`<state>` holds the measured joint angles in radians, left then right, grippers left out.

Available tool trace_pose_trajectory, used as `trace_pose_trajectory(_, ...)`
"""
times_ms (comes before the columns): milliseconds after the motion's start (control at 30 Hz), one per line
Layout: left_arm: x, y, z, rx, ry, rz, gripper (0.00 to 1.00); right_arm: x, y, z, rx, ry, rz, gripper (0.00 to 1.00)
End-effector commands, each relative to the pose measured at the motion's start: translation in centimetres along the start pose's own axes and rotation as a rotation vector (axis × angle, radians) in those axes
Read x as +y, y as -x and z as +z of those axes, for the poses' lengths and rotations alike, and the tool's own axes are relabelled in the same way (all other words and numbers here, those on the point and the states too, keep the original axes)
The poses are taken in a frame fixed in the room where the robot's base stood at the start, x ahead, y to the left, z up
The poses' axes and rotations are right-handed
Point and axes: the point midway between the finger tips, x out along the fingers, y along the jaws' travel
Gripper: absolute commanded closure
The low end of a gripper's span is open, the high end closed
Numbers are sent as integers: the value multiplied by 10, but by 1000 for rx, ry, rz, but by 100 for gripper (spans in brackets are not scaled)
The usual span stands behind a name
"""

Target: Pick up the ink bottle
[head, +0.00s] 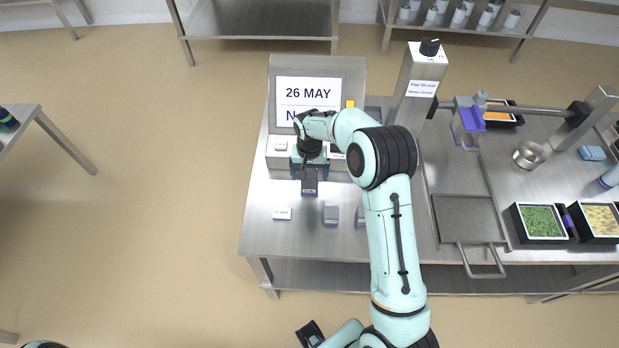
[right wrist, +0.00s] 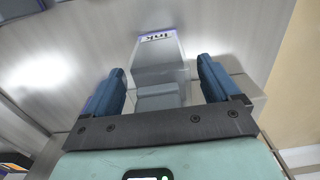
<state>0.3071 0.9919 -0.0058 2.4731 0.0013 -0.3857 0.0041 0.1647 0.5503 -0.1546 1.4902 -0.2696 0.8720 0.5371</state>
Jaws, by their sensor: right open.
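The ink bottle (right wrist: 158,72) is a grey block-like container with a label reading "Ink" at its far end in the right wrist view. In the head view it is the dark grey piece (head: 309,186) just in front of my right gripper (head: 309,172). My right gripper also shows in the right wrist view (right wrist: 162,92), with its two blue fingers apart on either side of the near part of the bottle. A gap shows beside the fingers, and I see no grip on it.
A printer-like machine (head: 356,71) with a screen reading "26 MAY" stands behind the gripper. A white card (head: 282,214) and grey blocks (head: 331,214) lie nearer the front of the steel table (head: 262,236).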

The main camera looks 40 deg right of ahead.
Motion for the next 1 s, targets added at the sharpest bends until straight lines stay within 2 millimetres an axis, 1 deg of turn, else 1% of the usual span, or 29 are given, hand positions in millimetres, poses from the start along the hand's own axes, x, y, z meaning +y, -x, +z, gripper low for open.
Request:
trace_pose_trajectory(167,0,0,0,0,0,0,57,0,0,0,0,1,0,11)
trace_pose_trajectory(200,0,0,0,0,0,0,57,0,0,0,0,1,0,14)
trace_pose_trajectory(267,0,0,0,0,0,0,57,0,0,0,0,1,0,33)
trace_pose_trajectory(300,0,0,0,0,0,0,57,0,0,0,0,1,0,46)
trace_pose_trajectory(367,0,0,0,0,0,0,57,0,0,0,0,1,0,66)
trace_pose_trajectory(400,0,0,0,0,0,0,57,0,0,0,0,1,0,79)
trace_pose_trajectory(433,0,0,0,0,0,0,57,0,1,0,2,1,-1,81)
trace_pose_trajectory(667,0,0,0,0,0,0,57,0,2,-1,2,1,-1,81)
trace_pose_trajectory(767,0,1,0,0,0,0,57,-1,9,-1,3,1,-2,81)
trace_pose_trajectory(867,1,2,0,1,0,0,57,-1,26,-1,6,2,-4,81)
trace_pose_trajectory(967,2,3,-1,2,-1,1,57,-1,50,-2,7,2,-4,81)
trace_pose_trajectory(1000,2,4,-1,2,-1,1,57,-1,61,-1,7,2,-4,81)
